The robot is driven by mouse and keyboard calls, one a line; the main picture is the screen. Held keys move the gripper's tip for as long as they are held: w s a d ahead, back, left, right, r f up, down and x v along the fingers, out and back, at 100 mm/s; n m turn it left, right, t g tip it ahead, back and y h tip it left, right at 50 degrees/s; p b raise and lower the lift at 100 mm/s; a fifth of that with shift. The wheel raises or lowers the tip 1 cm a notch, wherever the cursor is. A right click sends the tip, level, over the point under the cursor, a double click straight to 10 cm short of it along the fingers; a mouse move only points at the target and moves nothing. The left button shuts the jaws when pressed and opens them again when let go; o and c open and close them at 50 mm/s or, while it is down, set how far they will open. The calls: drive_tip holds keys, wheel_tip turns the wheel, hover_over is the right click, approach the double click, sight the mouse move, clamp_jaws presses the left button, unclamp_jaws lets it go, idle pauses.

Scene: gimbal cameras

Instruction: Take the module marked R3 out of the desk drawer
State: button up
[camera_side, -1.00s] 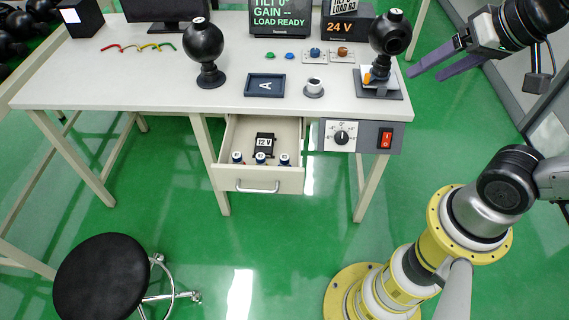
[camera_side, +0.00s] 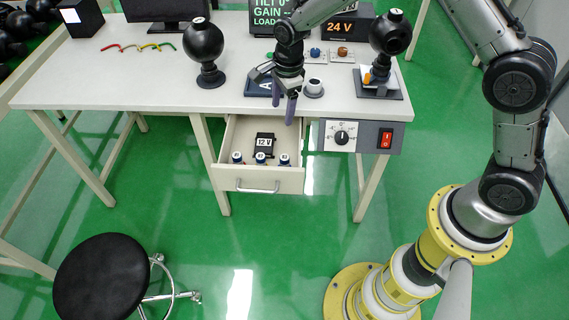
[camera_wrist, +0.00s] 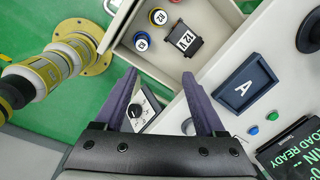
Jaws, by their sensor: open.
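The desk drawer (camera_side: 225,181) is pulled open. Three small round modules stand in its front part: left (camera_side: 237,158), middle (camera_side: 260,158) and right (camera_side: 284,159). Their markings are too small to read, so I cannot tell which is R3. The wrist view shows a blue-ringed module (camera_wrist: 142,41), a yellow-ringed module (camera_wrist: 158,16) and a red-ringed module (camera_wrist: 176,1) cut by the top edge. My gripper (camera_side: 283,108) is open and empty above the desk's front edge, behind the drawer, fingers pointing down. Its fingers also show in the wrist view (camera_wrist: 160,76).
A black 12 V block (camera_side: 265,142) lies in the drawer behind the modules. A control panel with a dial (camera_side: 341,134) and red switch is right of the drawer. Tray A (camera_side: 258,90) and a white cup-like piece (camera_side: 314,87) are near the gripper. A stool (camera_side: 100,275) stands front left.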

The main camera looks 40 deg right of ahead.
drive_tip(key=g, duration=0.1)
hover_over(284, 157)
wheel_tip(284, 157, down, 6)
drive_tip(key=f, duration=0.7)
drive_tip(key=shift+d+f, duration=0.2)
drive_tip(key=shift+f, duration=0.2)
drive_tip(key=shift+a+f, duration=0.15)
drive_tip(key=shift+f, duration=2.7)
drive_tip(key=shift+c, duration=0.2)
clamp_jaws()
